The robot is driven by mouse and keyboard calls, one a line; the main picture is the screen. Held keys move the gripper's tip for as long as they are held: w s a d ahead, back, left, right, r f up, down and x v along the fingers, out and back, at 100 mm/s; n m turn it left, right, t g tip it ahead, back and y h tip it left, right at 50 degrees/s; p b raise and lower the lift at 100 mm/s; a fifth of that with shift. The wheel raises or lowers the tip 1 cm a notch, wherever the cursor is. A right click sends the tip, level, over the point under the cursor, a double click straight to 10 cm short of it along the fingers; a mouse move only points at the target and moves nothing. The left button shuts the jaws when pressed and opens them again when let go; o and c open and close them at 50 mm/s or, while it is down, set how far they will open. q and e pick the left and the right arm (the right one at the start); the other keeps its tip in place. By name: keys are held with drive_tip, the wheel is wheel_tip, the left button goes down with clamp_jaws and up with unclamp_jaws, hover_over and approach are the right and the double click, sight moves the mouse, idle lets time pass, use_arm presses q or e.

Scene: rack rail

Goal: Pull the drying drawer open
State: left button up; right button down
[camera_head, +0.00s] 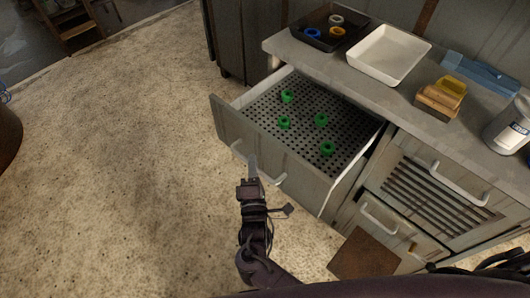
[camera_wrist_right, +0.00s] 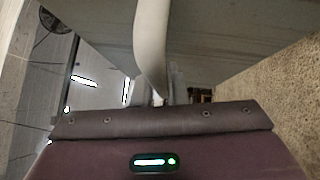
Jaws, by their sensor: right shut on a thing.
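The drying drawer (camera_head: 268,160) stands pulled out from the counter, with a dark perforated bottom (camera_head: 305,108) and several green rings (camera_head: 321,119) lying on it. A pale curved handle (camera_head: 262,175) is on its front. My right gripper (camera_head: 253,172) is at this handle, shut on it. In the right wrist view the handle (camera_wrist_right: 151,45) runs down to the gripper, whose fingers are mostly hidden behind the wrist housing. My left gripper is not in view.
On the counter (camera_head: 345,75) stand a dark tray (camera_head: 309,36) with several rings, a white tray (camera_head: 372,73), a yellow-brown block (camera_head: 441,97) and a labelled jar (camera_head: 508,127). Closed drawers (camera_head: 388,227) are at right. The floor at left (camera_head: 110,160) is clear.

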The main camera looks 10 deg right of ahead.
drive_tip(key=shift+s+a, duration=0.55)
drive_tip(key=shift+a, duration=0.05)
drive_tip(key=c, duration=1.5)
unclamp_jaws()
drive_tip(key=shift+o, duration=0.2)
drive_tip(key=s+f, duration=0.1)
drive_tip(key=s, duration=0.6)
drive_tip(key=shift+s+a+b, duration=0.3)
drive_tip(key=shift+s+a, duration=0.05)
drive_tip(key=shift+a, duration=0.1)
drive_tip(key=shift+f, duration=0.1)
